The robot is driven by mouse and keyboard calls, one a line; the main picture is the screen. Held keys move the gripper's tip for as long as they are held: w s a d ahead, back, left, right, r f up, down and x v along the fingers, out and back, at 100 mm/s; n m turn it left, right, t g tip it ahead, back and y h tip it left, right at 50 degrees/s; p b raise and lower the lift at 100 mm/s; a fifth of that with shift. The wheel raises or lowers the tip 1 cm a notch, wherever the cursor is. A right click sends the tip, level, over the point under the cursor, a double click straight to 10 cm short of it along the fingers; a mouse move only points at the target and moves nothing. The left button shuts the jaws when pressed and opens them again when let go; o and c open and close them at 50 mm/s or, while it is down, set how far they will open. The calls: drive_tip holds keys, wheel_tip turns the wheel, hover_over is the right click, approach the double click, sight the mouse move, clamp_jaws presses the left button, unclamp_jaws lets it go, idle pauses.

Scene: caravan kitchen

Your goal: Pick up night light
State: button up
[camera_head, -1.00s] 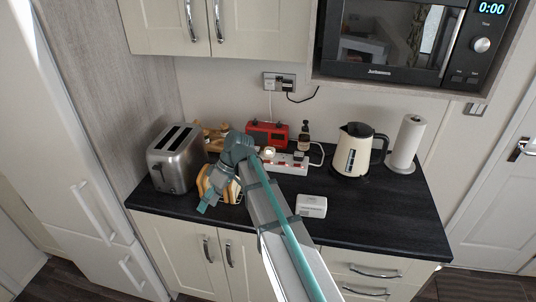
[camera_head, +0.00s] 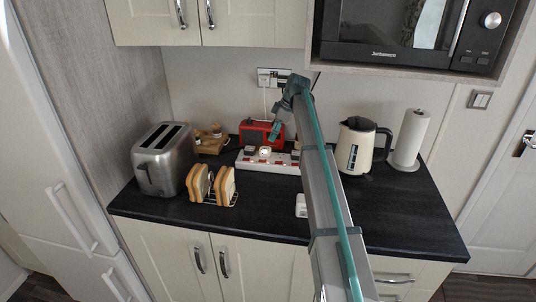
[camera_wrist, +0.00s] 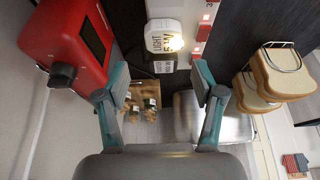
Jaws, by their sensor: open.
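The night light appears to be the small white piece with a warm glow and printed lettering in the wrist view (camera_wrist: 165,36), just ahead of my gripper and between the lines of its fingers. In the head view it seems to be the white piece (camera_head: 265,150) at the white power strip (camera_head: 248,161); whether it is plugged in I cannot tell. My gripper (camera_wrist: 161,75) is open and empty, its two teal fingers apart. In the head view my gripper (camera_head: 277,133) is above the back of the counter, near the red device, and small.
A red device (camera_head: 257,133) stands close behind the strip and close to my gripper on the left in the wrist view (camera_wrist: 72,40). A toaster (camera_head: 163,160), bread rack (camera_head: 211,185), kettle (camera_head: 356,147) and paper roll (camera_head: 409,138) stand around. The front right counter (camera_head: 405,220) is clear.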

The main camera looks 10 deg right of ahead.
sight(265, 149)
drive_tip(key=shift+s+p+x, duration=0.2)
drive_tip(key=shift+p+x, duration=1.25)
drive_tip(key=shift+x, duration=2.75)
drive_tip(key=shift+a, duration=0.1)
drive_tip(key=c, duration=0.9)
drive_tip(key=shift+r, duration=0.1)
